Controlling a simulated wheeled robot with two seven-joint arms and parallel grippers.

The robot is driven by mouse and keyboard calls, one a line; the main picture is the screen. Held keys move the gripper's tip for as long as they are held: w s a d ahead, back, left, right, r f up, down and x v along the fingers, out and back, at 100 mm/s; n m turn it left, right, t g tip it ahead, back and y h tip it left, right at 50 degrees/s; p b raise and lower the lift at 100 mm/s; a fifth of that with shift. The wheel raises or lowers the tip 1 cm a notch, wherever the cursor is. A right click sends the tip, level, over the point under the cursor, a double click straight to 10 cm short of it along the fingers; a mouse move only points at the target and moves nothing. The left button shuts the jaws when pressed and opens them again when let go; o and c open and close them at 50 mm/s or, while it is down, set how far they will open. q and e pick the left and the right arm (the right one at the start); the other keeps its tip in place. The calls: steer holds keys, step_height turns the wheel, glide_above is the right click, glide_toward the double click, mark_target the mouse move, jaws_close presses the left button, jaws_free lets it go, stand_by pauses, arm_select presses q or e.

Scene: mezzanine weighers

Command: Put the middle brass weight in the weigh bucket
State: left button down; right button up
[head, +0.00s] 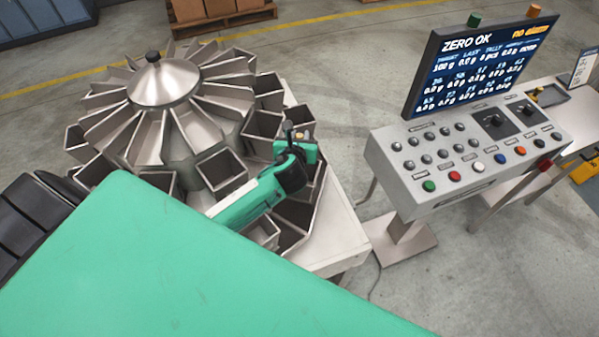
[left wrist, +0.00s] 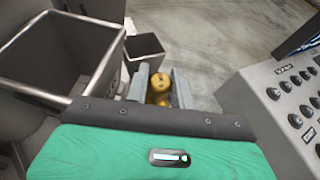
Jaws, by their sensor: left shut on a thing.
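My left gripper (head: 298,132) is over the right side of the multihead weigher, above its ring of open steel buckets. In the left wrist view the left gripper (left wrist: 160,88) is shut on a brass weight (left wrist: 160,84), whose rounded top shows between the fingers. I cannot tell which bucket is the task's weigh bucket. My right gripper is not in view.
The weigher's cone and chutes (head: 165,82) rise left of my gripper. A button console (head: 455,155) with a screen (head: 475,65) reading "ZERO OK" stands to the right. A steel side table (head: 555,130) is behind it. Open floor lies between weigher and console.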

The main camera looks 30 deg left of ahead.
arm_select(q)
step_height(320, 180, down, 15)
steer(key=b, duration=0.7)
steer(key=shift+f+b, duration=0.15)
steer(key=shift+b, duration=0.2)
